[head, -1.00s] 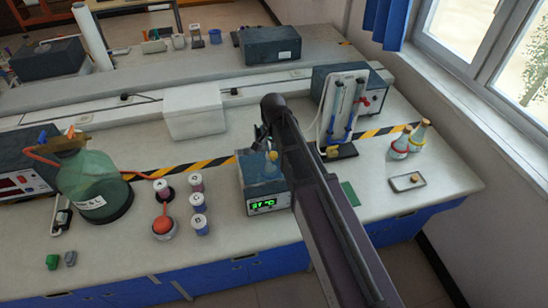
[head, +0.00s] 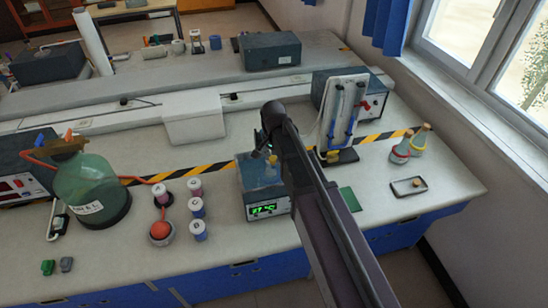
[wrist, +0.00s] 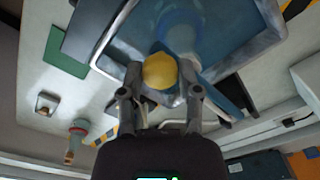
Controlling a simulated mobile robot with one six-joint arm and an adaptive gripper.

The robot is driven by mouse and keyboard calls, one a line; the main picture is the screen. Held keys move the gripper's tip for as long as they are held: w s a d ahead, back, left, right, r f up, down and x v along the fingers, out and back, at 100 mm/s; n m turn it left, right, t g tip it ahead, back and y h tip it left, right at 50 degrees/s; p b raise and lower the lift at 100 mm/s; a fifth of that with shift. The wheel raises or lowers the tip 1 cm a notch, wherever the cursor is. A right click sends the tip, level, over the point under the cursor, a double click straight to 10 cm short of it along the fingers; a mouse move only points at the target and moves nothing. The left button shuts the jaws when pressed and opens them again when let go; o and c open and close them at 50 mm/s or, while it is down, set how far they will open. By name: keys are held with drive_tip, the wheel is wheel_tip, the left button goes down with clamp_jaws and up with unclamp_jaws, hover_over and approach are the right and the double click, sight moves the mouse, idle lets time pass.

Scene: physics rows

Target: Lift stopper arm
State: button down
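A round yellow stopper (wrist: 160,71) shows in the wrist view, on top of a clear flask (wrist: 180,30) in a blue-lined water bath (wrist: 235,45). In the head view the bath (head: 265,208) has a green lit display on its front, and the yellow stopper (head: 272,160) shows just beside my arm's end. My gripper (wrist: 160,76) has its two fingers apart, one on each side of the stopper. I cannot make out firm contact between fingers and stopper. In the head view my gripper (head: 265,146) is over the bath, partly hidden by my arm.
A green jar (head: 92,190) and several capped vials (head: 197,208) stand left of the bath. A stand with blue tubes (head: 345,115), two conical flasks (head: 402,150) and a small tray (head: 408,187) are to the right. A white box (head: 195,118) stands behind.

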drive_tip(key=shift+r, duration=0.15)
drive_tip(key=shift+w+a+r+p, duration=0.1)
drive_tip(key=shift+w+r+p, duration=0.15)
drive_tip(key=shift+r+p, duration=0.65)
drive_tip(key=w+a+r+p, duration=0.2)
drive_tip(key=w+r+p, duration=0.6)
drive_tip(key=r+p, duration=0.2)
drive_tip(key=w+a+r+p, duration=0.1)
drive_tip(key=w+a, duration=0.3)
drive_tip(key=w, duration=0.9)
drive_tip(key=shift+w+a+r+p, duration=0.2)
drive_tip(key=shift+w+r+p, duration=0.1)
drive_tip(key=shift+w+p, duration=0.15)
